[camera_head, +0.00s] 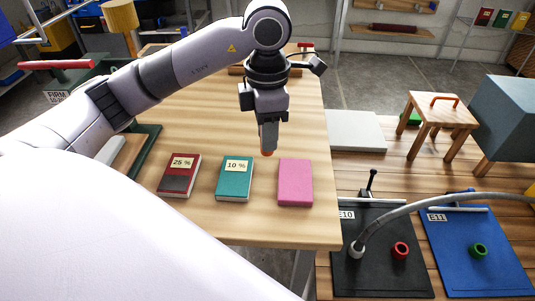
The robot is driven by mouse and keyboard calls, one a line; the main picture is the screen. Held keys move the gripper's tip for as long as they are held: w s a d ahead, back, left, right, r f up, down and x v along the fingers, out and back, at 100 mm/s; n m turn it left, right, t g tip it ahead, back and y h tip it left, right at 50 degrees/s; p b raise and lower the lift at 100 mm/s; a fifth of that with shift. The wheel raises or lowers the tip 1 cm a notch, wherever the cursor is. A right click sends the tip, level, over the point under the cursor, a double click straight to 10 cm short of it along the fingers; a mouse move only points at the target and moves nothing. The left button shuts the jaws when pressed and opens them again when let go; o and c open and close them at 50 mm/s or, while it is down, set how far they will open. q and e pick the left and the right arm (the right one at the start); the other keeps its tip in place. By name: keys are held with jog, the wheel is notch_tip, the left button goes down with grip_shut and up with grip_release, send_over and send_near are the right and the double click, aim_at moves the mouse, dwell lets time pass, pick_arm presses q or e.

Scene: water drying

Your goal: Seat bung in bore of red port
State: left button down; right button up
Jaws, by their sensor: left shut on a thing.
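My left gripper (268,140) points down above the wooden table, over the gap between the teal and pink blocks. It is shut on a small orange piece (267,153), probably the bung, of which only the lower end shows below the fingers. The red port (400,251) is a ring with a dark bore, on the black plate marked E10 (380,282) at the lower right. The gripper is well to the left of the port and apart from it. My right gripper is not in view.
A grey hose (430,202) arches over the plates to a white fitting (357,250) left of the red port. A black upright lever (371,183) stands behind. A green port (479,250) sits on the blue plate (485,281). Red, teal and pink blocks (295,183) lie on the table.

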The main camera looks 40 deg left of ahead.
pick_arm(q)
notch_tip(320, 180, up, 11)
jog(key=shift+f+p, duration=0.1)
jog(key=shift+p, duration=1.15)
jog(key=d+f+m+p, duration=0.2)
jog(key=f+m, duration=0.3)
jog(key=m, duration=0.8)
jog(key=d+f+m+p, duration=0.2)
jog(key=f+m, duration=0.3)
jog(key=m, duration=0.9)
jog(key=shift+d+f, duration=0.3)
jog(key=shift+f, duration=0.1)
jog(key=shift+d, duration=0.15)
